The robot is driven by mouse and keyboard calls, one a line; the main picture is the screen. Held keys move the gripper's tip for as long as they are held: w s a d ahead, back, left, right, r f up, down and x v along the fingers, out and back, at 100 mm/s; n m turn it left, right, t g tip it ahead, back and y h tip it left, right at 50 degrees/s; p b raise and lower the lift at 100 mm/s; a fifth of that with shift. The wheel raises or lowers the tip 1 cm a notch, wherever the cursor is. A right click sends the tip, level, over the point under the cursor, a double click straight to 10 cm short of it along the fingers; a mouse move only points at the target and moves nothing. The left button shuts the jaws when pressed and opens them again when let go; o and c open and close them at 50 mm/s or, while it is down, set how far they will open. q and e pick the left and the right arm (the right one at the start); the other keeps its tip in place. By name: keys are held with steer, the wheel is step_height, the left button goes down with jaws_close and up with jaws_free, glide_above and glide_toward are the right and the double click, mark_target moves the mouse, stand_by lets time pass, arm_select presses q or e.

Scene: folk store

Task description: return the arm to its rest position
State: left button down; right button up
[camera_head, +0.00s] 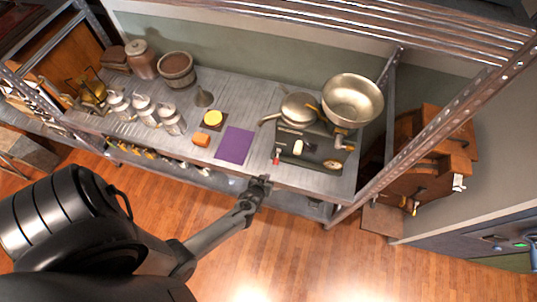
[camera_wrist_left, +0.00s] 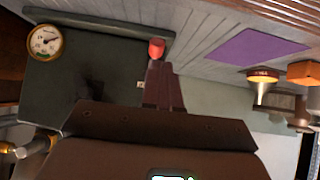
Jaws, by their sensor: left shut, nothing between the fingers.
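My left arm comes in from the lower left of the head view. Its gripper (camera_head: 258,184) is at the front edge of the metal shelf table (camera_head: 300,180), over or just in front of it. In the left wrist view the dark fingers (camera_wrist_left: 160,70) are together and hold nothing. A small red thing (camera_wrist_left: 156,48) shows just beyond the fingertips in that view; it seems apart from them. My right gripper is not in view.
The wooden floor (camera_head: 300,245) in front is clear.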

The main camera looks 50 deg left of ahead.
arm_select(q)
steer(key=s+a+r+m+p, duration=0.1)
steer(key=s+a+p, duration=0.1)
steer(key=s, duration=0.4)
steer(key=d+r+m+h+p, duration=0.1)
steer(key=d+r+m+h, duration=0.3)
steer(key=r, duration=0.7)
steer(key=d+r+m+p, duration=0.1)
steer(key=d+r, duration=0.5)
steer(key=r, duration=0.6)
steer(key=s+d+r+m+g+h, duration=0.1)
steer(key=s+d+r+m+g, duration=0.1)
steer(key=s+d+r+g, duration=0.2)
steer(key=shift+s+d+r+m+g, duration=0.5)
steer(key=shift+s+r, duration=1.35)
steer(key=shift+r, duration=0.95)
